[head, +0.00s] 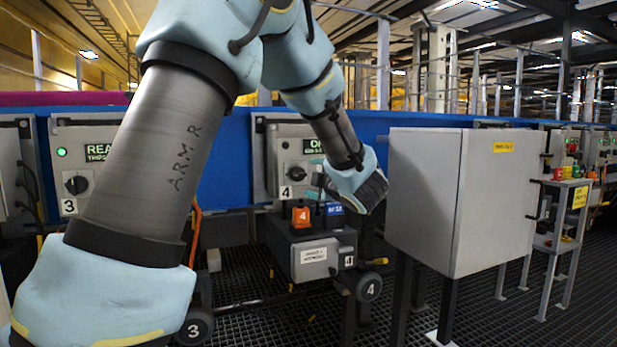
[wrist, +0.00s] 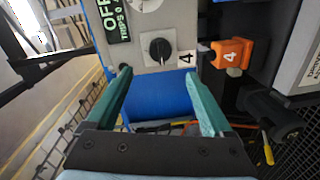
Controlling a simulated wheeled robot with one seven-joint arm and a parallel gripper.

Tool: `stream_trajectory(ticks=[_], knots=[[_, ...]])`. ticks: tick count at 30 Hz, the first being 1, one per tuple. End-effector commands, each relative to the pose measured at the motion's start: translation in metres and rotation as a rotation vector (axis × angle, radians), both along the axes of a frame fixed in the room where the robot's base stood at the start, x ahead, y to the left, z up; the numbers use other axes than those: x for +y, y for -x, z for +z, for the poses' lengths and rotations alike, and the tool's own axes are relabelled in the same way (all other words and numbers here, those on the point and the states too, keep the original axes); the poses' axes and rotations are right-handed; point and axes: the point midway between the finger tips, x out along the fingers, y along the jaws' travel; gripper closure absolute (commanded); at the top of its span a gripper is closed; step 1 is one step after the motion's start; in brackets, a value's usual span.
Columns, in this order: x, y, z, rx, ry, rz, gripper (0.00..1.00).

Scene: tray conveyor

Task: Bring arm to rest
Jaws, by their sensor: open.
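My arm reaches from the lower left, up over the top and down to the middle of the head view. My gripper (head: 317,170) is in front of the station 4 panel (head: 284,150), with its teal fingers pointing left toward it. In the wrist view my gripper (wrist: 158,82) is open, with nothing between its fingers. Beyond the fingertips are the panel's black rotary knob (wrist: 157,50) and its green-lettered sign (wrist: 114,20), which starts with "OFF". An orange block marked 4 (wrist: 232,54) is to the right of the fingers, apart from them.
A large grey cabinet (head: 440,200) stands close to the right of my gripper. A grey box (head: 318,258) with a label is below it. The station 3 panel (head: 88,160), with a green light, is behind my arm. A blue conveyor side (head: 225,155) runs behind. Dark grating covers the floor.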

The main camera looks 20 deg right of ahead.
Motion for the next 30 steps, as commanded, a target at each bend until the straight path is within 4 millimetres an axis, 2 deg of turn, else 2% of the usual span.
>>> stream_trajectory(ticks=[11,14,17,20,23,26,30], knots=[[0.000,0.002,0.000,0.002,-0.004,-0.003,0.15],[0.006,-0.003,-0.005,0.026,-0.039,-0.038,0.15],[0.019,-0.013,-0.017,0.088,-0.138,-0.130,0.15],[0.041,-0.016,-0.043,0.200,-0.297,-0.272,0.15],[0.072,-0.003,-0.080,0.343,-0.478,-0.432,0.15],[0.111,0.025,-0.120,0.507,-0.652,-0.591,0.15],[0.170,0.083,-0.168,0.739,-0.848,-0.800,0.15]])
